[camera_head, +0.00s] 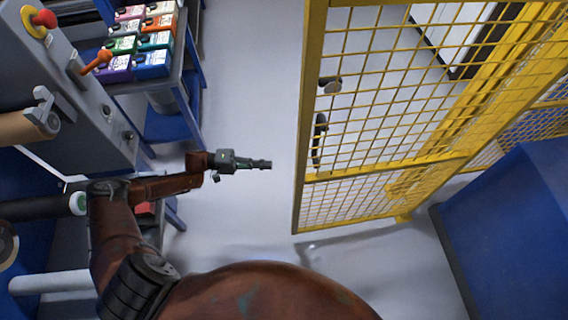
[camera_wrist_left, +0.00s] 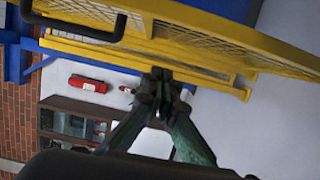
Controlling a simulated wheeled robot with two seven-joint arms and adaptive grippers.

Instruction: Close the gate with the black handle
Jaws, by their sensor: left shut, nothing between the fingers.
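The yellow mesh gate (camera_head: 298,182) stands in the right half of the head view, its free edge toward my left gripper. A dark handle (camera_head: 320,125) shows by that edge, partly behind the mesh. In the left wrist view the gate (camera_wrist_left: 230,35) crosses the top, and the black bar handle (camera_wrist_left: 72,26) is at upper left. My left gripper (camera_head: 268,164) is shut and empty, pointing right, a short gap left of the gate edge in the head view. In the wrist view its fingertips (camera_wrist_left: 161,84) meet below the gate, apart from the handle. My right gripper is not seen.
A blue shelf (camera_head: 178,125) with several colored containers stands at upper left, next to a grey control panel (camera_head: 70,95) with a red knob. A large blue box (camera_head: 510,230) stands at right. Grey floor (camera_head: 245,80) is clear between shelf and gate.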

